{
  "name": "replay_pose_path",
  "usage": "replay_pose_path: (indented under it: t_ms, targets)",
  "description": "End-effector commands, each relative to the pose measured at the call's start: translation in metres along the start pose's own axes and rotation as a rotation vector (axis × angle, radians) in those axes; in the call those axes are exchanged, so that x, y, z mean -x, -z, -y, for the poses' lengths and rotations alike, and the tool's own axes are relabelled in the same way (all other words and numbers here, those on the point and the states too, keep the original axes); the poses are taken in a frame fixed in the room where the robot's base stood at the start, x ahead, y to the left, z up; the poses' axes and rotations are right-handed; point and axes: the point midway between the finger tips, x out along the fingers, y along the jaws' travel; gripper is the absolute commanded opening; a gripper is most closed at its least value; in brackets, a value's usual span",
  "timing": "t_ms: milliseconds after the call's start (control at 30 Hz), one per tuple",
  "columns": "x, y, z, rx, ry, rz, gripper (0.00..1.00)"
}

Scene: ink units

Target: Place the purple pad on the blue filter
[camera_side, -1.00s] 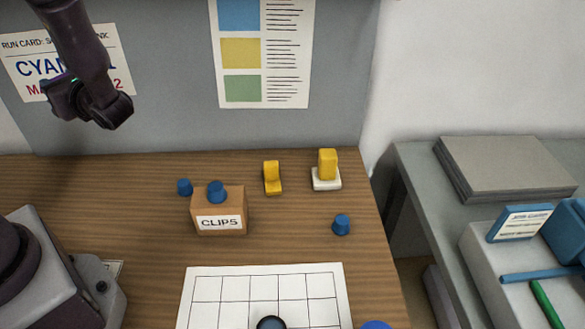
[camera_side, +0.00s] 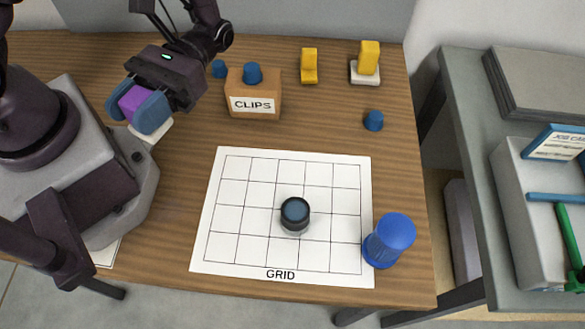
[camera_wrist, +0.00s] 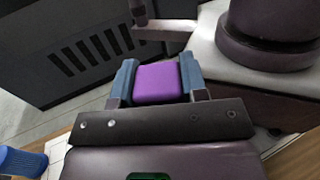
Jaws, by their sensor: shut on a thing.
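My gripper (camera_side: 138,106) is shut on the purple pad (camera_side: 132,100), which sits between its two blue fingers at the left of the side view. In the wrist view the purple pad (camera_wrist: 158,83) shows between the fingers of my gripper (camera_wrist: 156,80). A round dark-blue glass in a black ring, which looks like the blue filter (camera_side: 295,212), stands on the white grid sheet (camera_side: 230,235). My gripper is well to the left of it and apart from it. The filter is not clearly seen in the wrist view.
A blue cylinder (camera_side: 390,238) stands at the sheet's right edge. Behind the sheet are a CLIPS box (camera_side: 254,100) with a blue knob on top, small blue knobs (camera_side: 373,121) and yellow pieces (camera_side: 309,65). A grey side table (camera_side: 480,180) holds a tray.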

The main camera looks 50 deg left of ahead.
Motion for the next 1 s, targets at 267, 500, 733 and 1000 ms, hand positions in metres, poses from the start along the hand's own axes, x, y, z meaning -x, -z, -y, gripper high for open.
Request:
replay_pose_path:
  t_ms: [267, 500, 733, 1000]
  targets:
    - [-0.019, -0.033, -0.099, -0.006, -0.452, -0.003, 0.16]
    - [-0.015, -0.075, -0.170, -0.008, -0.798, -0.005, 0.16]
    - [-0.001, -0.106, -0.209, -0.006, -1.023, -0.003, 0.16]
    - [0.014, -0.123, -0.231, 0.003, -1.187, 0.000, 0.16]
